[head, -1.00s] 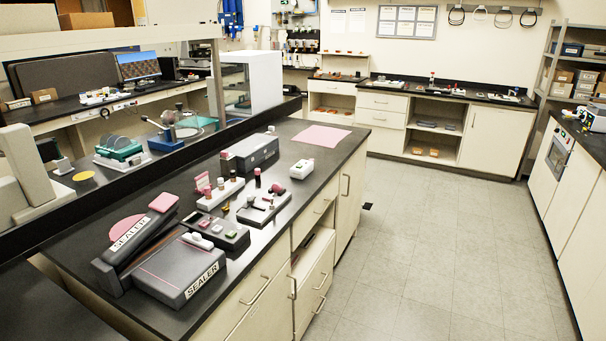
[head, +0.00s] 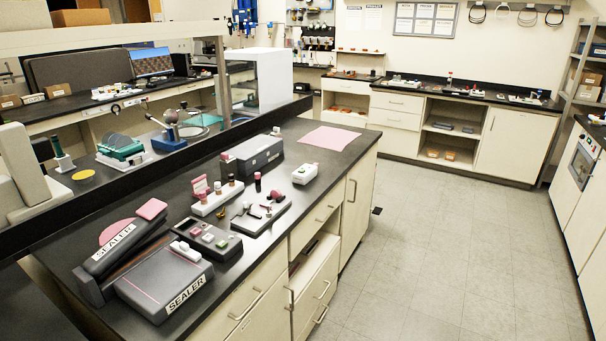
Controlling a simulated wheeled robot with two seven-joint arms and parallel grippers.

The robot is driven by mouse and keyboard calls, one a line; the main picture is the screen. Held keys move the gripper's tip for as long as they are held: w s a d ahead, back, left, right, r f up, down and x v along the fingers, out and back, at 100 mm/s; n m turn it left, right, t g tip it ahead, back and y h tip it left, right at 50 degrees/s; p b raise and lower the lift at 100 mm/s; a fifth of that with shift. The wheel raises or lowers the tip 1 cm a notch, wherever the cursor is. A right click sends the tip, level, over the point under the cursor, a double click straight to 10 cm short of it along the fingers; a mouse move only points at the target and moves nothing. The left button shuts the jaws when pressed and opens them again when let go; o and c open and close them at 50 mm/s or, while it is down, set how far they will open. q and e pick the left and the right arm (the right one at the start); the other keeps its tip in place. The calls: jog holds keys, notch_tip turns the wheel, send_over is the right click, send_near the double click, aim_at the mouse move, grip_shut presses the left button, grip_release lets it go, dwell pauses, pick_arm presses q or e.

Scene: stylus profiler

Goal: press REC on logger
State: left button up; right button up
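No device in the head view carries a readable REC or logger label. A small dark box with coloured buttons (head: 232,249) lies on the near black bench, behind the flat grey sealer (head: 165,287). Its top has pinkish and greenish buttons, and a small white object is at its near left corner. I cannot tell whether it is the logger; its button markings are too small to read. Neither of my grippers is in view.
The near black bench (head: 330,163) also holds a white block with vials (head: 216,199), a dark grey machine (head: 252,155), a white device (head: 304,173) and a pink sheet (head: 327,138). Open floor (head: 440,250) lies to the right. Back counters and right cabinets border it.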

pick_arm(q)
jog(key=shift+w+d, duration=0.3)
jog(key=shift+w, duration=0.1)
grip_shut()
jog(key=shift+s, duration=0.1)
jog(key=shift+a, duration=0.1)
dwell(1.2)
